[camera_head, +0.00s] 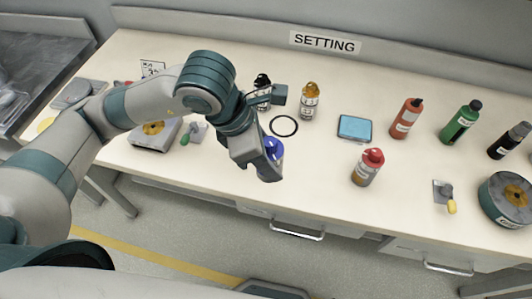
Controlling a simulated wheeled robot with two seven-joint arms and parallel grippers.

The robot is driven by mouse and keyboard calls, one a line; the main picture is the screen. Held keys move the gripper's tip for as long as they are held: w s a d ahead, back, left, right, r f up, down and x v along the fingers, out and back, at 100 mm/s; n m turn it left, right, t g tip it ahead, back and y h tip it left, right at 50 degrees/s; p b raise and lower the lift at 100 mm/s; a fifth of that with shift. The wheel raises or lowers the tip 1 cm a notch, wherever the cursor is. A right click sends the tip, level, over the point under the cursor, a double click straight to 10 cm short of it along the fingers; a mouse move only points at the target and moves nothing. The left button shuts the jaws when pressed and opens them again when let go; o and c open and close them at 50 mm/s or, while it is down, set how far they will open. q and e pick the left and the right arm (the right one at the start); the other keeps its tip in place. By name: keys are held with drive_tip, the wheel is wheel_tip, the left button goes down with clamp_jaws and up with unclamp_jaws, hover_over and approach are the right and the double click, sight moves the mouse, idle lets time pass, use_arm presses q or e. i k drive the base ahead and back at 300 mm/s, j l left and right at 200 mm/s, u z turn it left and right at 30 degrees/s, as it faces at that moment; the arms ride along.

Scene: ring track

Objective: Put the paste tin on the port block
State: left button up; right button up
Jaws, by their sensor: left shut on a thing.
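My left gripper (268,172) is shut above the front part of the bench, with a rounded blue object (276,147) at its fingers. The gripper hides most of that object, and I cannot tell whether it is the paste tin. A flat blue square tin (354,127) lies on the bench to the right, apart from the gripper. No label marks the port block. A small dark grey block (280,95) stands behind the gripper, beside a dark-capped bottle (262,88). My right gripper is out of view.
A black ring (284,126) lies behind the gripper, near an amber bottle (310,101). A red-capped bottle (368,167) stands to the right, with several bottles and a round drum (506,199) beyond. A grey unit (157,134) is at left. Bare bench (315,165) lies right of the gripper.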

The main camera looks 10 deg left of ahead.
sight(153, 128)
drive_tip(key=j, duration=1.45)
drive_tip(key=i, duration=0.05)
